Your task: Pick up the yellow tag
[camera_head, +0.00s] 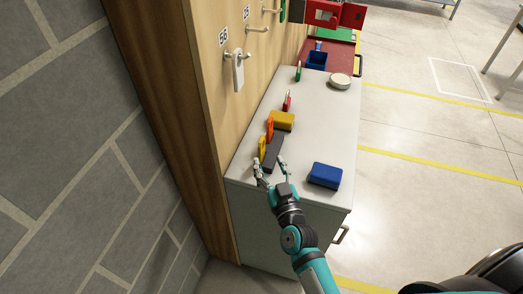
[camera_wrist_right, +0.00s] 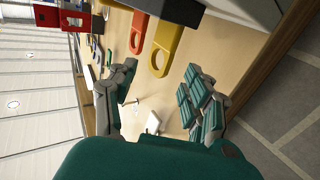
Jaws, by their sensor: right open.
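The yellow tag (camera_head: 262,146) is upright beside a dark grey block (camera_head: 275,150) on the cabinet top. In the right wrist view the yellow tag (camera_wrist_right: 172,42) shows a round hole in its near end, and its far end meets the dark block (camera_wrist_right: 178,10). An orange tag (camera_head: 269,129) stands just behind it and also shows in the wrist view (camera_wrist_right: 139,33). My right gripper (camera_head: 270,164) is open and empty at the near end of the block. In the wrist view the yellow tag lies just beyond the gap between its fingers (camera_wrist_right: 160,72). My left gripper is not in view.
A blue block (camera_head: 325,175) sits to the right of my gripper. A yellow block (camera_head: 282,121), red tag (camera_head: 287,102), green tag (camera_head: 298,72) and round white dish (camera_head: 340,81) lie farther back. A wooden panel (camera_head: 236,118) with hooks bounds the left. The cabinet top's right side is mostly clear.

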